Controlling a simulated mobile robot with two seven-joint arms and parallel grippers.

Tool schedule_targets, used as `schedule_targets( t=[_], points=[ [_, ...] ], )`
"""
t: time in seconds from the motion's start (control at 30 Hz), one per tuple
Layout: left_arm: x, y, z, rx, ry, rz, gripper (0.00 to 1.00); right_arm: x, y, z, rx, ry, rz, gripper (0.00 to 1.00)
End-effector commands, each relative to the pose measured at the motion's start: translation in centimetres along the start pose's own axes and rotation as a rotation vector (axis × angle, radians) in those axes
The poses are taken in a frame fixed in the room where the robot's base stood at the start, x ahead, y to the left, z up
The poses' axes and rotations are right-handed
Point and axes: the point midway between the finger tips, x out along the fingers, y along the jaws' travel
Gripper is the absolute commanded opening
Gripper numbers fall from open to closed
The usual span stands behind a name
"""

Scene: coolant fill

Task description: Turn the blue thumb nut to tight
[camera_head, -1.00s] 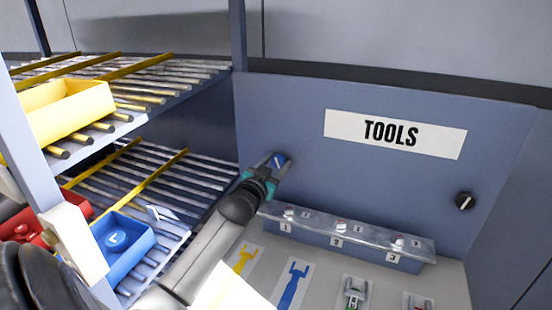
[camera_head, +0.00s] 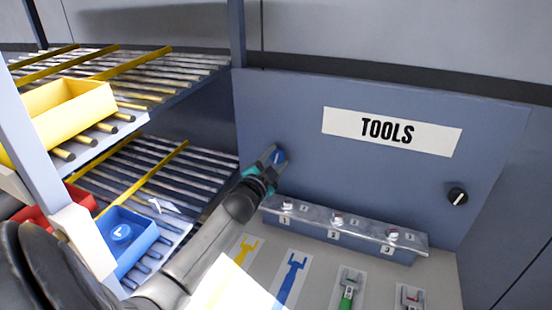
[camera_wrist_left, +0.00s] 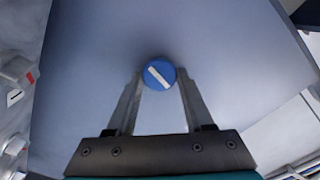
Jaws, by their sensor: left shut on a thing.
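The blue thumb nut (camera_wrist_left: 159,73) is a round blue cap with a white bar across its face, on the blue-grey tools panel. In the left wrist view its bar runs diagonally, from upper left to lower right. In the head view the nut (camera_head: 279,156) shows at the fingertips. My left gripper (camera_wrist_left: 159,82) has one finger on each side of the nut and is shut on it. In the head view the left gripper (camera_head: 274,160) reaches the panel from the lower left. My right gripper does not show.
A black knob (camera_head: 457,196) sits at the panel's right, below the TOOLS sign (camera_head: 391,131). A ledge (camera_head: 340,234) with small numbered fittings runs under the nut. Roller shelves with a yellow bin (camera_head: 66,112) and a blue bin (camera_head: 128,238) stand left of my arm.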

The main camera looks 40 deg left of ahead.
Motion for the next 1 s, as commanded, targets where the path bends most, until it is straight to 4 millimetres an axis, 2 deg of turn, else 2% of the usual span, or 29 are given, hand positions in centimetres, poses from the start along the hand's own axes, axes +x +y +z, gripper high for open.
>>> schedule_targets(
  t=[0.4, 0.43, 0.67, 1.0],
  points=[
    [0.01, 0.02, -0.02, 0.005, 0.001, 0.000, 0.00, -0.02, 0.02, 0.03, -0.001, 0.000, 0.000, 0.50],
    [0.01, 0.02, -0.02, 0.005, 0.001, 0.000, 0.55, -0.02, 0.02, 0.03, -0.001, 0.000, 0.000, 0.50],
    [0.01, 0.01, -0.02, 0.004, 0.000, 0.000, 0.80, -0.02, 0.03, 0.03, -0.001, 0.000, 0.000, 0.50],
    [-0.36, 0.05, 0.04, 0.004, -0.001, 0.001, 0.80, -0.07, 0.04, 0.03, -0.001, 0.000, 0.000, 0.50]
  ],
)
